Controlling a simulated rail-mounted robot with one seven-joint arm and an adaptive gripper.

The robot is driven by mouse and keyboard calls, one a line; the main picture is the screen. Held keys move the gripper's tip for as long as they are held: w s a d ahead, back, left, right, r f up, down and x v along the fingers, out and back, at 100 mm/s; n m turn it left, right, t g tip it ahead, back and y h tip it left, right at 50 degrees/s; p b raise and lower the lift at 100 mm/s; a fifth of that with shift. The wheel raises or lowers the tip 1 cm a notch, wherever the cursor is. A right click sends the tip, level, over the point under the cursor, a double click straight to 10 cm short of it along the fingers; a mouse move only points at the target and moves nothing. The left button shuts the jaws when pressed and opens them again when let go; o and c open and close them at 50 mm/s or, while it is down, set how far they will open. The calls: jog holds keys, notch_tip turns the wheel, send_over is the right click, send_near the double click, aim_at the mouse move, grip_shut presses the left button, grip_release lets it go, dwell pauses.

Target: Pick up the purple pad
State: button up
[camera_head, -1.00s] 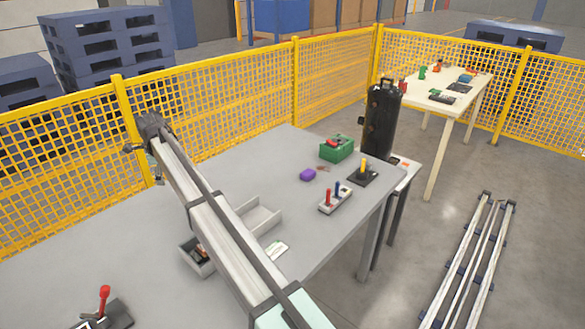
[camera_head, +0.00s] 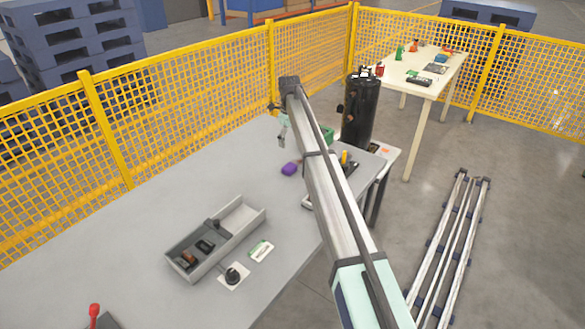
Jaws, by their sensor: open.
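The purple pad (camera_head: 289,169) is a small purple block lying on the grey table (camera_head: 150,225), just left of my arm. My gripper (camera_head: 283,138) hangs from the far end of the arm, over the table's far part. In the picture it is above and slightly left of the pad, apart from it. It is open and looks empty, though it is small in view.
A grey divided tray (camera_head: 240,218) with dark parts stands nearer, beside a white card (camera_head: 261,250) and a black knob (camera_head: 233,275). My arm partly hides a green box (camera_head: 327,134). A black cylinder (camera_head: 358,115) stands behind. A yellow fence (camera_head: 180,120) borders the table.

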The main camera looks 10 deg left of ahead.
jog(key=p, duration=0.2)
send_over(289, 166)
jog(key=f, duration=0.8)
jog(key=shift+d+f, duration=0.2)
jog(key=shift+d, duration=0.05)
jog(key=shift+a+f+p, duration=0.15)
jog(key=shift+f+p, duration=1.15)
jog(key=shift+f, duration=1.3)
jog(key=c, duration=1)
